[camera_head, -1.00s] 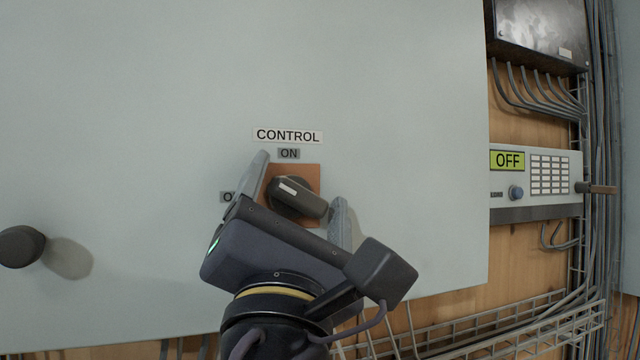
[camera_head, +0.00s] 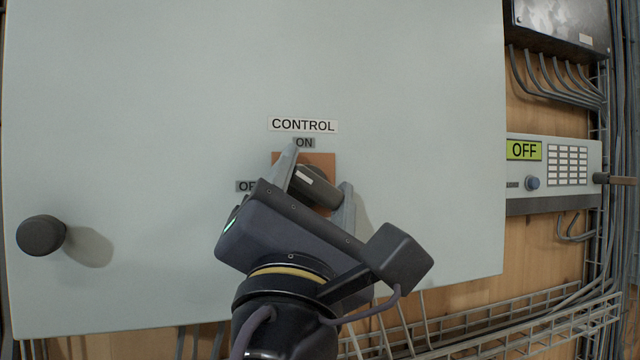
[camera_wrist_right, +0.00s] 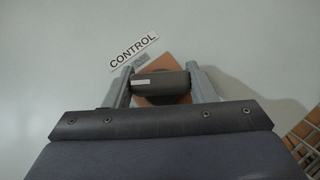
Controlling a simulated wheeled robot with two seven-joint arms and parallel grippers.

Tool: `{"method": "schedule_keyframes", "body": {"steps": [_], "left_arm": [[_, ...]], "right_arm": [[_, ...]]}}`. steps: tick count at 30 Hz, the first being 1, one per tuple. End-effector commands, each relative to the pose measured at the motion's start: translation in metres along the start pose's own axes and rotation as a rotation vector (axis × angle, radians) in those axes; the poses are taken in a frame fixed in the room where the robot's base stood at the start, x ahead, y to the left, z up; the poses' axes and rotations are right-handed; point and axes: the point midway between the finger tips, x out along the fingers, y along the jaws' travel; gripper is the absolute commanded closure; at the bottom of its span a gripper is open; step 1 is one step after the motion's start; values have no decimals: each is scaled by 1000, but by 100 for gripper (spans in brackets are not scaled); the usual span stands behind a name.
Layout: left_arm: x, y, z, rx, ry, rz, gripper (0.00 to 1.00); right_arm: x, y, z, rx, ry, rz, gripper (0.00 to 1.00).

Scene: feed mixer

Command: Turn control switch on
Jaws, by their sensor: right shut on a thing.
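The control switch (camera_head: 318,187) is a dark rotary knob on an orange-brown square plate (camera_head: 322,159), on a pale grey panel. Its white mark is at its upper-left end, so the knob lies slanted between the OFF label at left and the ON label (camera_head: 304,143) above. A CONTROL label (camera_head: 303,125) sits over it. My right gripper (camera_head: 320,166) is shut on the knob, one finger at each end. The right wrist view shows the knob (camera_wrist_right: 160,85) between both fingers. My left gripper is not in view.
A round black knob (camera_head: 41,235) sticks out at the panel's left. To the right are a control unit (camera_head: 553,172) with a green OFF display (camera_head: 524,150), a dark box (camera_head: 563,25) and cables. A wire tray (camera_head: 500,328) runs below. The panel around the switch is mostly bare.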

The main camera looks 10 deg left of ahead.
Motion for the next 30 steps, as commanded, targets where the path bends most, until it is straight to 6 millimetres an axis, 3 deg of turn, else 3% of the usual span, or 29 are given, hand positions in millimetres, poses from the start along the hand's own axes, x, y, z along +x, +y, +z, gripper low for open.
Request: {"method": "schedule_keyframes", "body": {"steps": [11,30], "left_arm": [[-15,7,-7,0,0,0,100],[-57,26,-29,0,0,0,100]], "right_arm": [[1,3,1,206,1,-207,72],[2,2,2,594,1,-598,72]]}}
